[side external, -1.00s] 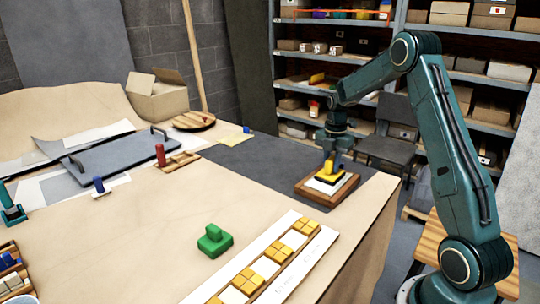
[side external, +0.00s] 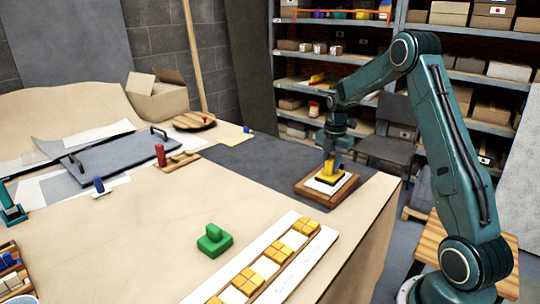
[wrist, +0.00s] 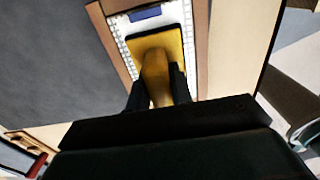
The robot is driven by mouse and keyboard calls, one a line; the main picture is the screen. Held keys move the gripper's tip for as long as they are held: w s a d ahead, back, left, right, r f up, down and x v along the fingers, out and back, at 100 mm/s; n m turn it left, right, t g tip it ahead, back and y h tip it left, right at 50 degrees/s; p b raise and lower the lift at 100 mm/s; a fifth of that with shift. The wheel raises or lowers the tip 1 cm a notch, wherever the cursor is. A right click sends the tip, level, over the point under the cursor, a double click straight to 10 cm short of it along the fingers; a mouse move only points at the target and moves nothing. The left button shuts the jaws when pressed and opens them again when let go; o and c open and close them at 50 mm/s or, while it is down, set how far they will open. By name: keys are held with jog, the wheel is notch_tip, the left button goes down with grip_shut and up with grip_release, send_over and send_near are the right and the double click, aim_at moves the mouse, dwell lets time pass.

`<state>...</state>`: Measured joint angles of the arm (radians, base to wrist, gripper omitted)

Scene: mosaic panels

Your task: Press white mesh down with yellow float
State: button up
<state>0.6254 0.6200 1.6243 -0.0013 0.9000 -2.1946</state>
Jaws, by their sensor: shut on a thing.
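The yellow float (side external: 330,173) is over the white mesh (side external: 318,186), which lies in a wooden-framed panel (side external: 311,198) near the table's right edge. My gripper (side external: 331,160) is shut on the float's handle from above. In the wrist view the yellow float (wrist: 157,48) has its flat plate over the mesh, and the gripper fingers (wrist: 158,92) stand on both sides of its handle. White mesh squares (wrist: 187,20) show around the plate. I cannot tell whether the plate touches the mesh. A blue piece (wrist: 145,13) shows at the panel's far end.
A green float (side external: 214,240) stands on the table at front centre. A long strip with yellow tiles (side external: 268,262) lies along the front. A grey board with handles (side external: 118,157) and a red-handled tool (side external: 160,156) lie at left. The dark grey mat (side external: 250,160) is mostly clear.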

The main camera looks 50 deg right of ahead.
jog(key=shift+r, duration=3.45)
